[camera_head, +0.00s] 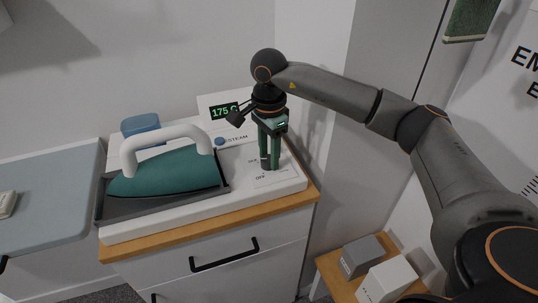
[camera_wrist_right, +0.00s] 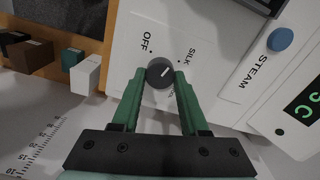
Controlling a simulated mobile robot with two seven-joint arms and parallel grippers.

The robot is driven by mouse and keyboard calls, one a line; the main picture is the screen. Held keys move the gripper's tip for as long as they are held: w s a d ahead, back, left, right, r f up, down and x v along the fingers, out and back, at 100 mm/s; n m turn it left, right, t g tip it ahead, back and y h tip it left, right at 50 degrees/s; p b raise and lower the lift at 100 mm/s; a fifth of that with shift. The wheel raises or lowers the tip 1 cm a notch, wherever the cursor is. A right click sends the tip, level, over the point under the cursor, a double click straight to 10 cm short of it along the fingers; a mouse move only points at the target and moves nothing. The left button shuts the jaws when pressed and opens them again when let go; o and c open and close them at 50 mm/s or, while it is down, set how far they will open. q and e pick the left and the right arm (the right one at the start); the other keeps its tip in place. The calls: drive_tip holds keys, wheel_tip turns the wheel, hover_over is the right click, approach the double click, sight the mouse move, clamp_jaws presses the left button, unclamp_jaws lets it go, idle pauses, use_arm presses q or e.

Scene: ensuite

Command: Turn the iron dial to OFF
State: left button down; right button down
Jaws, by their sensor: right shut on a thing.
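The iron dial (camera_wrist_right: 160,73) is a small dark round knob with a short white mark that slants toward the upper right, roughly to the SILK side. The OFF label (camera_wrist_right: 146,42) is at its upper left; SILK is at its upper right, and another label is partly covered by a finger. My right gripper (camera_head: 269,164), with green fingers, points down at the white panel; its fingertips (camera_wrist_right: 160,76) are shut on the dial from both sides. In the head view the fingers mostly hide the dial. My left gripper is not in view.
The white ironing station (camera_head: 230,205) holds a teal iron (camera_head: 165,176) with a white handle in a grey tray. Its display (camera_head: 224,111) reads 175 C. A blue STEAM button (camera_wrist_right: 280,39) is near the dial. Two small boxes (camera_head: 388,279) stand on a wooden shelf at lower right.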

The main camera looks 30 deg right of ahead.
drive_tip(key=n, duration=0.6)
drive_tip(key=shift+w+n+b, duration=0.1)
drive_tip(key=shift+n+b, duration=0.2)
drive_tip(key=shift+b, duration=0.1)
drive_tip(key=n, duration=0.3)
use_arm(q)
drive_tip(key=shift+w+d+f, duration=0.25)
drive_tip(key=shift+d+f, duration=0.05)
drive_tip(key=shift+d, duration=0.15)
use_arm(e)
drive_tip(key=shift+n, duration=1.5)
drive_tip(key=shift+r, duration=0.1)
use_arm(q)
drive_tip(key=shift+b, duration=0.3)
use_arm(e)
drive_tip(key=shift+c, duration=2.1)
unclamp_jaws()
drive_tip(key=shift+a, duration=0.1)
